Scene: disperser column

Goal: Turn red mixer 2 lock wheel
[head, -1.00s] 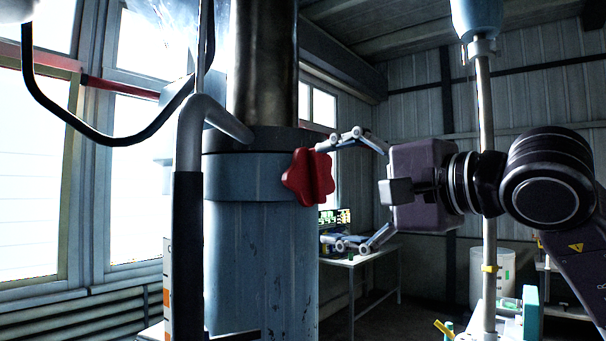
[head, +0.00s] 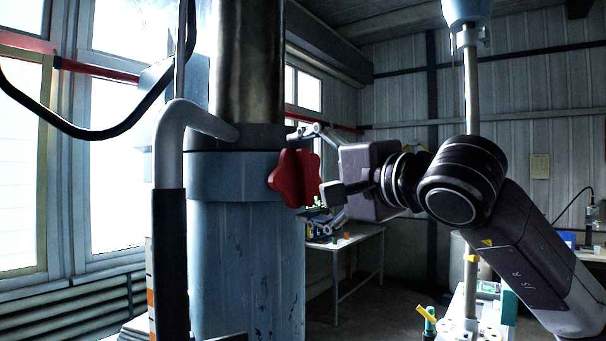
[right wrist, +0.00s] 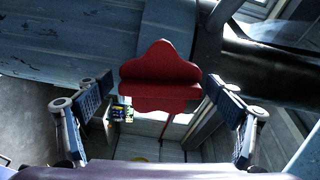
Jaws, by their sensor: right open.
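The red lock wheel (head: 294,178) is a lobed knob on the right side of the blue column's collar (head: 232,176) in the head view. In the right wrist view the red wheel (right wrist: 160,76) sits ahead, between the spread fingers. My right gripper (head: 318,180) is open, with its fingers reaching left toward the wheel, one above and one below. In the right wrist view the gripper (right wrist: 165,105) shows a gap between each finger and the wheel. The fingers do not appear to touch it. The lower finger partly overlaps the background table in the head view. My left gripper is not in view.
A grey bent handle (head: 168,150) with a dark sleeve stands in front of the column. A table (head: 345,244) with small items stands behind. A white pole (head: 471,120) rises behind my right arm. Windows line the left wall.

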